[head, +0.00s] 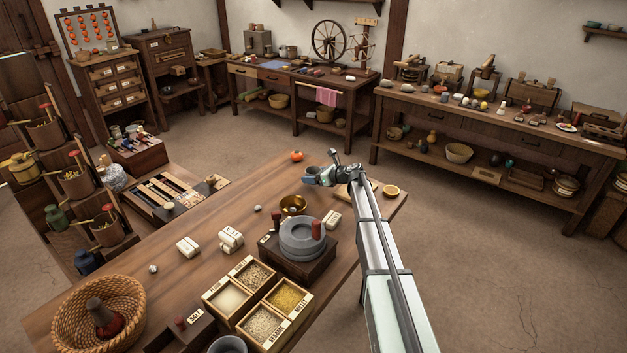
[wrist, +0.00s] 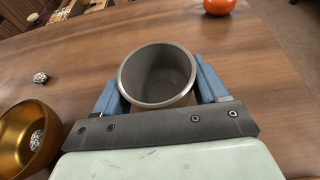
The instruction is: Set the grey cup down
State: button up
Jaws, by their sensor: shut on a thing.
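The grey cup (wrist: 158,76) is between the two blue fingers of my gripper (wrist: 160,88) in the wrist view. Its round mouth faces the camera and its inside looks empty. The fingers are shut on its sides. In the head view my gripper (head: 318,178) is over the far part of the wooden table (head: 205,263), and the cup is small and partly covered there. I cannot tell whether the cup's base touches the table.
A brass bowl (head: 293,205) with a speckled pebble inside is close by, at the left in the wrist view (wrist: 14,128). An orange-red round fruit (head: 297,156) lies beyond my gripper. A stone quern (head: 302,240) and grain boxes (head: 228,299) stand nearer. Bare wood surrounds the cup.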

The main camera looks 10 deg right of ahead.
jog(key=shift+f, duration=0.85)
jog(key=shift+f, duration=0.1)
jog(key=o, duration=1.1)
jog(key=v, duration=1.2)
